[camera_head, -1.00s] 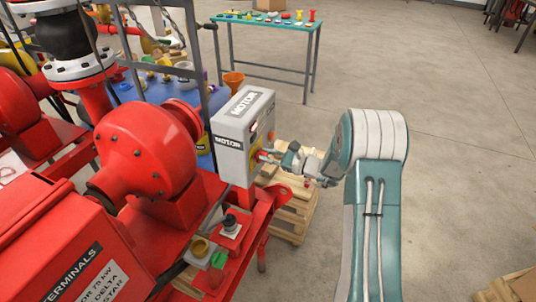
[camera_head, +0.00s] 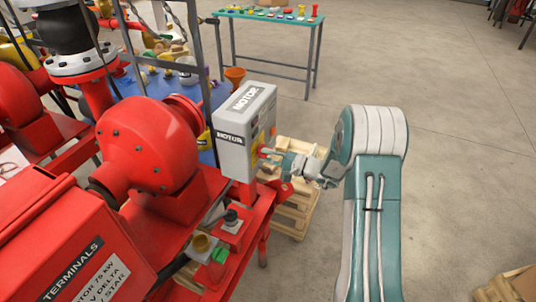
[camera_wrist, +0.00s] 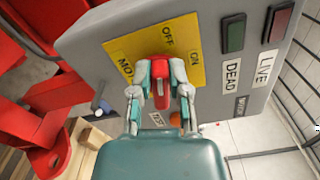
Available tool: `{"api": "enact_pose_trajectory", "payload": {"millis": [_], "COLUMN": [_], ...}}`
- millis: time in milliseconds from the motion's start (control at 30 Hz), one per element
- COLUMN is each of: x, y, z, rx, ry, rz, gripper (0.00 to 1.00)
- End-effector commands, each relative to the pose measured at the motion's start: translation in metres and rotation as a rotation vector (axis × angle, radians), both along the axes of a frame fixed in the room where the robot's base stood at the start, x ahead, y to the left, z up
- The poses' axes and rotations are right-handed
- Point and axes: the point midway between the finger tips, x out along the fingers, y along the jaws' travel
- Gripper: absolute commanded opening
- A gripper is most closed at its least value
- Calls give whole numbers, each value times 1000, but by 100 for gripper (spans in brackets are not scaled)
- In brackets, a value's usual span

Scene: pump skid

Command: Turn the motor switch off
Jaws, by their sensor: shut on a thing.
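The grey motor switch box (camera_head: 234,155) stands on the red skid in the head view, its switch face towards my arm. In the wrist view a yellow plate (camera_wrist: 125,48) on that face carries the words OFF, ON and MOTOR. A red switch handle (camera_wrist: 161,92) sits over the plate. My gripper (camera_wrist: 162,72) is shut on the red handle, one finger on each side. My gripper (camera_head: 267,152) also reaches the box face from the right in the head view. The handle's base and exact angle are partly hidden by the fingers.
A dark green DEAD lamp (camera_wrist: 233,33) and a red LIVE lamp (camera_wrist: 277,23) sit beside the plate. A red pump (camera_head: 150,145) stands left of the box.

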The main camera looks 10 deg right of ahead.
Motion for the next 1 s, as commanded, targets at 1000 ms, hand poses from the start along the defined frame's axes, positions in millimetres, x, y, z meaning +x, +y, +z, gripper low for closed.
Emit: {"api": "enact_pose_trajectory", "payload": {"millis": [1000], "x": [-2], "y": [2], "z": [-10], "rx": [-173], "ry": [-223], "rz": [3], "gripper": [0]}}
